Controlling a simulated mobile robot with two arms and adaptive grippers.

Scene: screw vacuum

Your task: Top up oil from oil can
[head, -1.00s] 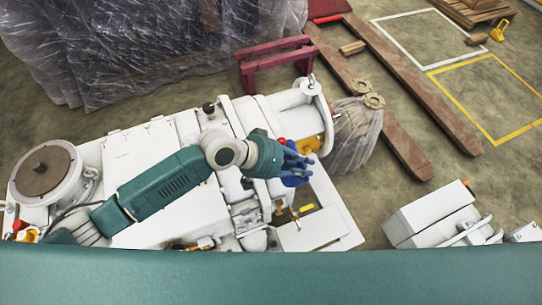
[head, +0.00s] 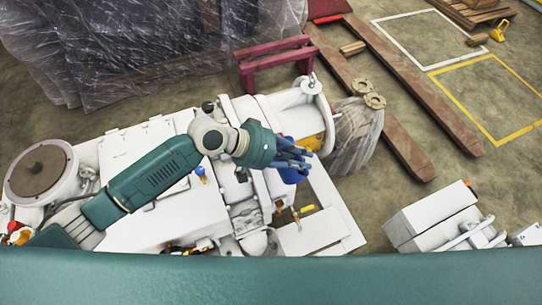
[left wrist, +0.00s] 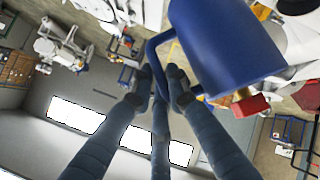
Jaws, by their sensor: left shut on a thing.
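My left gripper (head: 296,160) reaches in from the left over the white machine (head: 130,155) and is shut on the blue oil can. In the head view the oil can (head: 291,176) is mostly hidden behind the dark blue fingers, near the machine's right end. In the left wrist view the gripper (left wrist: 160,90) has its fingers closed around the can's loop handle (left wrist: 152,50). The can's blue body (left wrist: 225,45) fills the upper middle, beside the fingers. Its tilt and spout are hard to tell. My right gripper is out of view.
A plastic-wrapped bundle (head: 356,130) stands just right of the machine's end. A dark red stand (head: 273,65) is behind it. A white unit (head: 432,212) stands at lower right. Open floor lies between.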

